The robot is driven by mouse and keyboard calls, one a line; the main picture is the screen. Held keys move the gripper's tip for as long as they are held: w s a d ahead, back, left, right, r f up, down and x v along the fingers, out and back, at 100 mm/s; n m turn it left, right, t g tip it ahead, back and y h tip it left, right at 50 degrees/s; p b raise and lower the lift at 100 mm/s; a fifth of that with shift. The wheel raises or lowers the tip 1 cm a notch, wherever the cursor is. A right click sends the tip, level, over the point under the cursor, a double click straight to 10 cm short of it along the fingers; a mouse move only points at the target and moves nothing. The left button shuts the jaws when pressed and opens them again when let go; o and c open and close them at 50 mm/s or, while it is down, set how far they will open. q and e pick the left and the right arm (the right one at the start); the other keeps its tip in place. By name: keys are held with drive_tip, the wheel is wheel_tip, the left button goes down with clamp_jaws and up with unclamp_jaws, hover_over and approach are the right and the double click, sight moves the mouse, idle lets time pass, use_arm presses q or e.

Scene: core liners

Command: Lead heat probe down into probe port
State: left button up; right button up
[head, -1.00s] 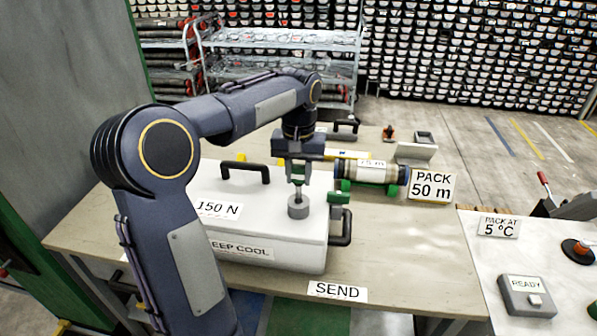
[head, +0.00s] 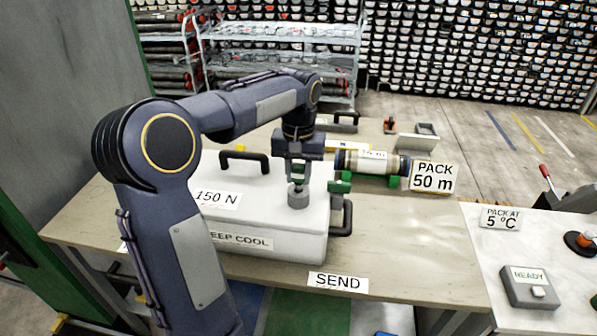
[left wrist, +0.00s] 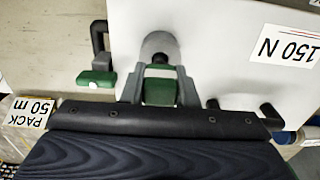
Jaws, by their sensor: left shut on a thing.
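The heat probe has a green grip (head: 298,170), held upright above the white cool box (head: 270,245). My left gripper (head: 298,177) is shut on this grip, which also shows between its fingers in the left wrist view (left wrist: 159,91). The probe port looks like a short grey round collar (head: 298,199) on the box lid, directly below the gripper. The collar also shows in the left wrist view (left wrist: 158,44), with a dark part of the probe at its near side. I cannot tell whether the tip is inside the opening. My right gripper is out of view.
The box has black handles (head: 245,160). A core cylinder (head: 370,163) rests on green supports behind the box, beside a "PACK 50 m" sign (head: 432,177). A "SEND" label (head: 338,282) lies at the bench front. A grey "READY" device (head: 530,287) stands on the right table.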

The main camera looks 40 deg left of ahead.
use_arm(q)
drive_tip(key=o, duration=1.1)
drive_tip(key=shift+c, duration=0.2)
drive_tip(key=shift+r, duration=0.15)
wheel_tip(320, 180, up, 7)
drive_tip(key=shift+r, duration=0.3)
